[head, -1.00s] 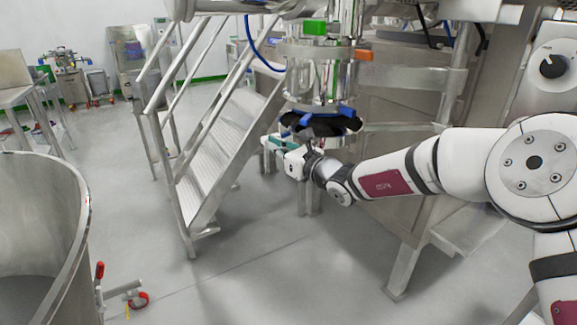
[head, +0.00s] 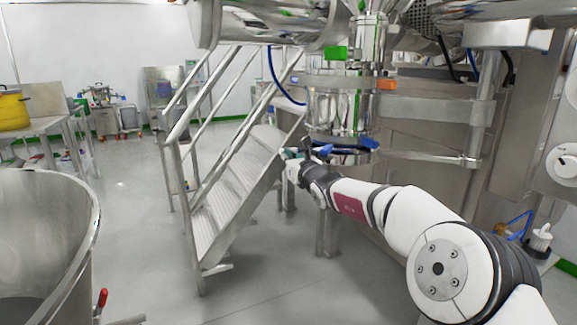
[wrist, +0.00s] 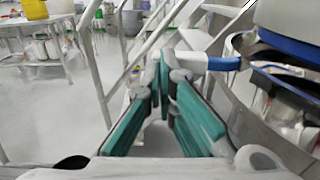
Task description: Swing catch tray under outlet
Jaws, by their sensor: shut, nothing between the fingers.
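The outlet is a shiny steel cylinder (head: 338,112) hanging beside the steps. A dark, blue-edged round part (head: 347,146), seemingly the catch tray, sits close below it, seen nearly edge-on. In the wrist view, a dark dish edge (wrist: 268,62) shows under a blue band at upper right. A bar with a white end and blue part (wrist: 224,63) reaches from there towards my fingertips. My gripper (head: 293,155) is left of the tray. Its teal fingers (wrist: 164,62) are shut and empty, tips beside the bar's white end; whether they touch it is unclear.
Metal steps with railings (head: 235,185) stand directly left of my gripper. A large steel vessel (head: 85,235) fills the lower left. A steel column (head: 478,125) and cabinet stand at right. The floor between vessel and steps is clear.

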